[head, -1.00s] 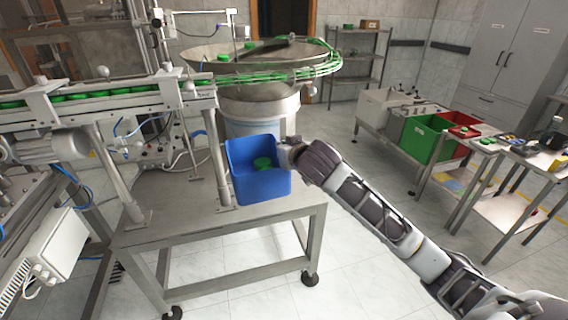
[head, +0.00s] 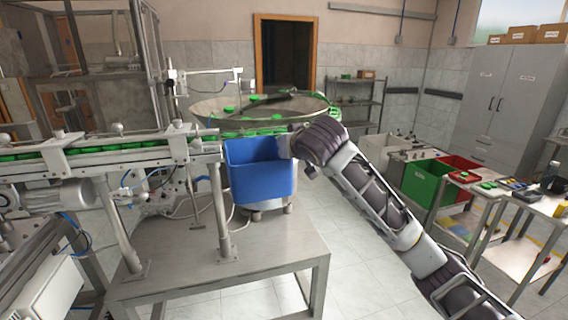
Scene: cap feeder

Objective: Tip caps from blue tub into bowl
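The blue tub (head: 262,180) is held in the air above the steel table, in front of the feeder bowl. It looks about upright. Its inside is mostly hidden by its front wall, and I see no caps in it now. My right gripper (head: 287,147) is at the tub's right upper rim and shut on it; its fingertips are largely hidden. The wide metal bowl (head: 208,108) is behind the tub, with a few green caps (head: 230,110) in it and more along its rim track. My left gripper is not in view.
A conveyor rail (head: 100,150) with green caps runs in from the left, close to the tub. The steel table (head: 215,270) below is mostly bare, with posts on it. A green crate (head: 424,180) and a side bench stand at right.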

